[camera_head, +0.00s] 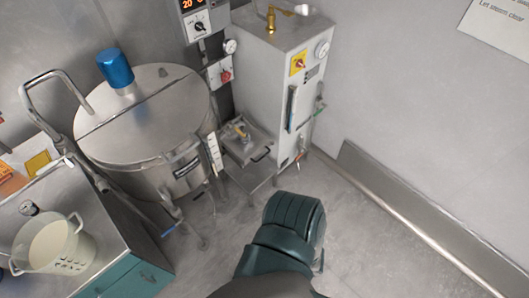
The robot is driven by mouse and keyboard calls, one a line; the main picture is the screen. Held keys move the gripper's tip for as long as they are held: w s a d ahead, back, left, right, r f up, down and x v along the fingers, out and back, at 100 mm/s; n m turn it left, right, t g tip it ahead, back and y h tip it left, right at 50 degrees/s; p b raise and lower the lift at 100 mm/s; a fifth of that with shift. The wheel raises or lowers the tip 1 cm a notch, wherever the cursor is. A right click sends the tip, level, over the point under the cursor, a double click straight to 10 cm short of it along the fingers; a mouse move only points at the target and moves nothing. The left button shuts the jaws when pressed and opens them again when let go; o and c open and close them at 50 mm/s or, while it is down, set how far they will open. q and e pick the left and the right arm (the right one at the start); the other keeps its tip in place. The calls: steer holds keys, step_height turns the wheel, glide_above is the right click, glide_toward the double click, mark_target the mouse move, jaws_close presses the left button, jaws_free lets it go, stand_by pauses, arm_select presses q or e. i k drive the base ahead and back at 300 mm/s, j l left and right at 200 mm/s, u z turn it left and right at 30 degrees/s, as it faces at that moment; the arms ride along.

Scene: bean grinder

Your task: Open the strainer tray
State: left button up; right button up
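A small square steel tray-like unit (256,134) with a dark handle on its front edge sits between the round kettle and the tall steel cabinet. A brass-coloured fitting (240,131) stands on it. This may be the strainer tray; I cannot tell for sure, nor whether it is open or shut. A dark green, ribbed part of my own body (294,222) reaches up from the bottom centre, in front of and below this unit, apart from it in the picture. Neither gripper's fingers can be made out.
A round steel kettle (150,120) with a blue-capped motor stands left. A tall steel cabinet (275,75) with gauge and valves stands behind. A beige perforated container (50,245) is on the left counter (95,225). Grey floor (375,240) is clear at right, along a metal wall guard (420,215).

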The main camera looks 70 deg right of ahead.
mark_target(245, 151)
steer(key=z, duration=2)
